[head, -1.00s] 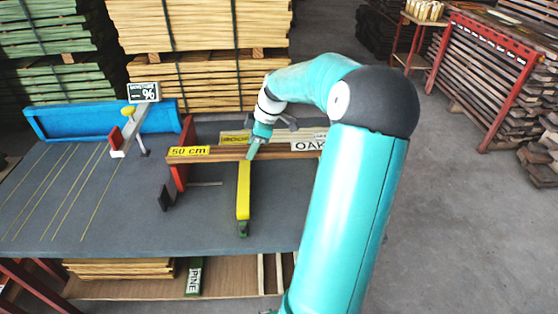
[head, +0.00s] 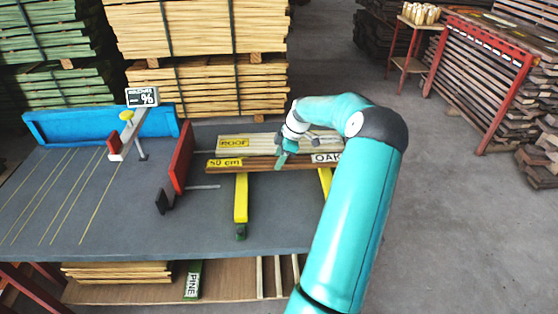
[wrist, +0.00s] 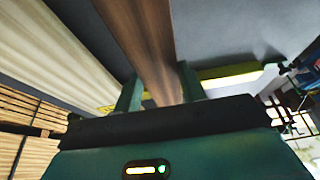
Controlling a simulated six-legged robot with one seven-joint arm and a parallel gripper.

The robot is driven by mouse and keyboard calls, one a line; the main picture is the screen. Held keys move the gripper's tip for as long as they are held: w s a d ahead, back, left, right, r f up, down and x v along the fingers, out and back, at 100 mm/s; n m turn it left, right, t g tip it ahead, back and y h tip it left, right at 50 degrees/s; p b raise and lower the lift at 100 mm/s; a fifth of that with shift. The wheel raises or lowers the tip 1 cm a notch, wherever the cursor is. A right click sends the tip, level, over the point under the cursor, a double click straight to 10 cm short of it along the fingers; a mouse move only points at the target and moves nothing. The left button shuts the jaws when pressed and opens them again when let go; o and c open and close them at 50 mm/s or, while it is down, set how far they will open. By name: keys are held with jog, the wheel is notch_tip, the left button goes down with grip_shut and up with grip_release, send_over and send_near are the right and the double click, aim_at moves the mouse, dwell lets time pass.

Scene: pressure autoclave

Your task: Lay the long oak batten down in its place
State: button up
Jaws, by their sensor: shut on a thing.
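The long brown oak batten (head: 258,165) is held level over the grey bench, across two yellow bars. It has a yellow "50 cm" tag near its left end and a white "OAK" tag near its right. My gripper (head: 284,157) is shut on it right of its middle. In the wrist view the batten (wrist: 145,40) runs between both teal fingers (wrist: 160,92). The left yellow bar (head: 241,200) and the right yellow bar (head: 325,181) pass under or in front of it. I cannot tell whether the batten touches them. My arm hides part of the right bar.
Pale battens (head: 270,140) with a yellow tag lie just behind the oak. A red upright plate (head: 179,158) stands left of the oak's end. The bench's front left (head: 120,225) is clear.

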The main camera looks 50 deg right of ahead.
jog(key=shift+f, duration=0.45)
jog(key=shift+w+f, duration=0.1)
jog(key=shift+f, duration=0.35)
jog(key=o, duration=1.3)
